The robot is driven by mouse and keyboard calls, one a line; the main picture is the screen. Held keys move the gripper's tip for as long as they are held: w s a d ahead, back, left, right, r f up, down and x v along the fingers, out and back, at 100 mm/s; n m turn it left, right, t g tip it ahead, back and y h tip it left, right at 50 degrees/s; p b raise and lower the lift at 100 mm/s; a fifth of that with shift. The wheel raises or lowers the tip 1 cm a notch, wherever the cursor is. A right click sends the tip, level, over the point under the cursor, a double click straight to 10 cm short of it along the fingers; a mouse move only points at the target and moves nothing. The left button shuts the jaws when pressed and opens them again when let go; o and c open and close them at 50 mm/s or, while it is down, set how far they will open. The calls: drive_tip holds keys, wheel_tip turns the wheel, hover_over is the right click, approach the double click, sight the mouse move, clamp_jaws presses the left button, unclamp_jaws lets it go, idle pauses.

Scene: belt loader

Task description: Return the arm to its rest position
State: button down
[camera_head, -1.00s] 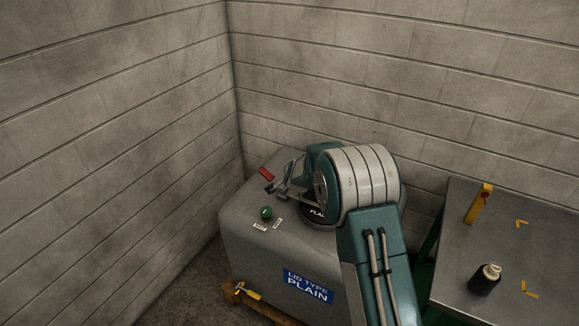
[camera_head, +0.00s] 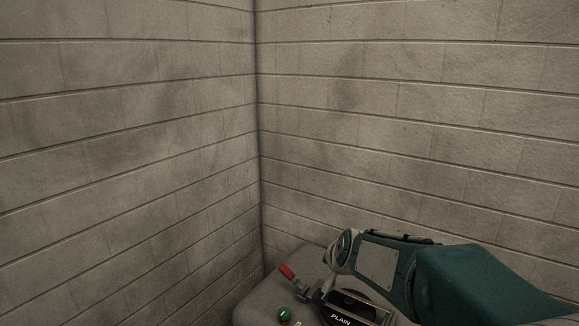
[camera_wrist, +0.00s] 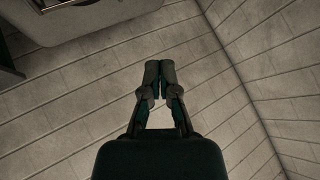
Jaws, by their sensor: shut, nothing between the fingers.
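My gripper (camera_wrist: 159,72) shows in the wrist view, its two dark fingers shut together at the tips with nothing between them. It is in free space with the block wall behind it. In the head view my teal and grey arm reaches in from the lower right, across the near side of the grey cabinet (camera_head: 262,300). I cannot make out the fingertips there. The arm covers much of the cabinet top.
A grey body (camera_wrist: 100,18) shows at the wrist view's top left.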

drive_tip(key=s+d+n+g+h, duration=0.1)
drive_tip(key=s+d+n, duration=0.1)
drive_tip(key=s, duration=1.3)
drive_tip(key=s+d+r+n+g, duration=0.1)
drive_tip(key=s+d+n+g, duration=0.1)
drive_tip(key=s, duration=1.4)
drive_tip(key=shift+d+n+g+h, duration=0.35)
drive_tip(key=shift+d+n, duration=0.25)
drive_tip(key=shift+d, duration=0.4)
drive_tip(key=shift+r, duration=0.15)
